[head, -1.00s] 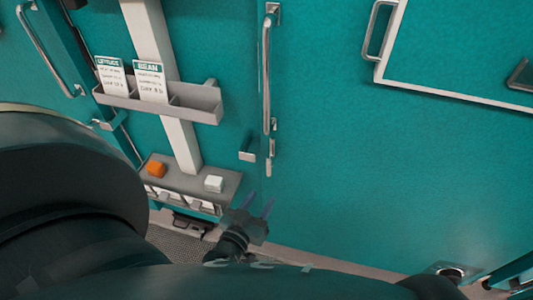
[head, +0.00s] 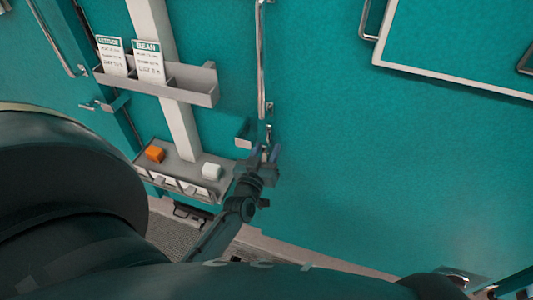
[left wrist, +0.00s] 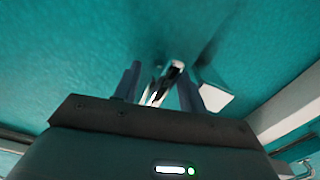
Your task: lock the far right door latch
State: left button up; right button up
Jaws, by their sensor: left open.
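The door latch (head: 268,132) is a small shiny metal lever on the teal door, just below the long vertical door handle (head: 261,60). My left gripper (head: 265,152) is open at the latch's lower end, with its fingers pointing up at the door. In the left wrist view the metal latch lever (left wrist: 166,83) shows between the two fingers of my left gripper (left wrist: 160,85). I cannot tell whether a finger touches it. A pale block-shaped bracket (head: 243,139) sits just left of the latch. My right gripper is not in view.
A grey shelf (head: 205,93) holds two cards labelled lettuce and bean. A white-framed panel (head: 450,80) is at upper right.

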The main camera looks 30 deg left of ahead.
pick_arm(q)
jog(key=shift+w, duration=0.2)
grip_shut()
dwell(0.4)
